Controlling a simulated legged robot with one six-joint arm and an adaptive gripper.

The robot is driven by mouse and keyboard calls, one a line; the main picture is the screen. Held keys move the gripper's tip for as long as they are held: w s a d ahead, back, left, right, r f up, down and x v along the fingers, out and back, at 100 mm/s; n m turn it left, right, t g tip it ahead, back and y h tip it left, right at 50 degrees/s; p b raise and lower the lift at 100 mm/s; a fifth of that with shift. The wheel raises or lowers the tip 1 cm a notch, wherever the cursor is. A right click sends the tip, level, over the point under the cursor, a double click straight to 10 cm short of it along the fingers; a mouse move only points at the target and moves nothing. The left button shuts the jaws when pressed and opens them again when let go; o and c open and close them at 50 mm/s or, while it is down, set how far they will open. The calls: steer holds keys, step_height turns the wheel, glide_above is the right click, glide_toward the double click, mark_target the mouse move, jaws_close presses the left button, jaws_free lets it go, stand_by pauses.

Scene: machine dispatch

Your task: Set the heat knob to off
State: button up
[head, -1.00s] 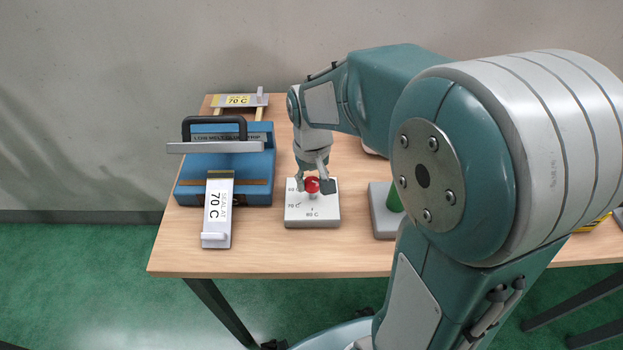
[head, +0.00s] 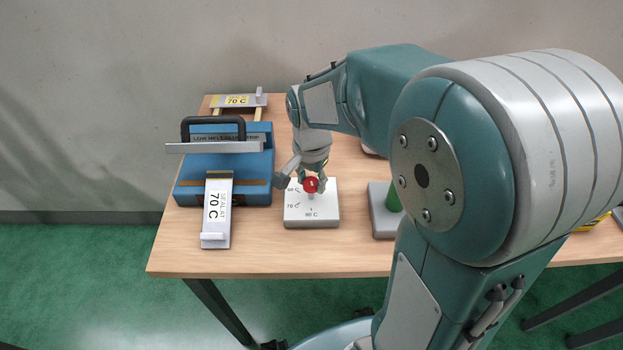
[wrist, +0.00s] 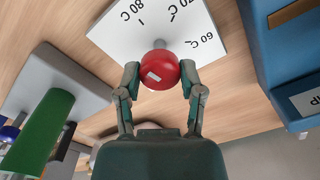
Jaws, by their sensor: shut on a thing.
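The red heat knob (head: 311,185) stands on a white dial plate (head: 297,216). The plate carries 60, 70 and 80 C labels; I see no off label. My gripper (head: 307,181) is over the plate, pointing down, with its fingers on the knob. In the wrist view the knob (wrist: 159,70) sits between both fingertips of my gripper (wrist: 160,78), which is shut on it. A small white mark shows on the knob's top. The dial plate (wrist: 110,38) lies beyond it, with 80 C, 70 C and 60 C printed around the knob's post.
A blue sealing machine (head: 190,196) with a dark handle stands left of the plate. A 70 C tag (head: 218,212) lies at its front and another (head: 232,100) is behind it. A grey base with a green post (head: 394,200) stands right. Bare table lies in front.

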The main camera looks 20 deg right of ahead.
mark_target(310, 182)
steer(key=shift+s+f+m, duration=0.15)
steer(key=shift+m, duration=0.95)
steer(key=o, duration=1.1)
steer(key=shift+a, duration=0.1)
steer(key=shift+o, duration=0.2)
step_height(310, 182, up, 12)
steer(key=shift+w, duration=0.2)
steer(key=shift+a, duration=0.1)
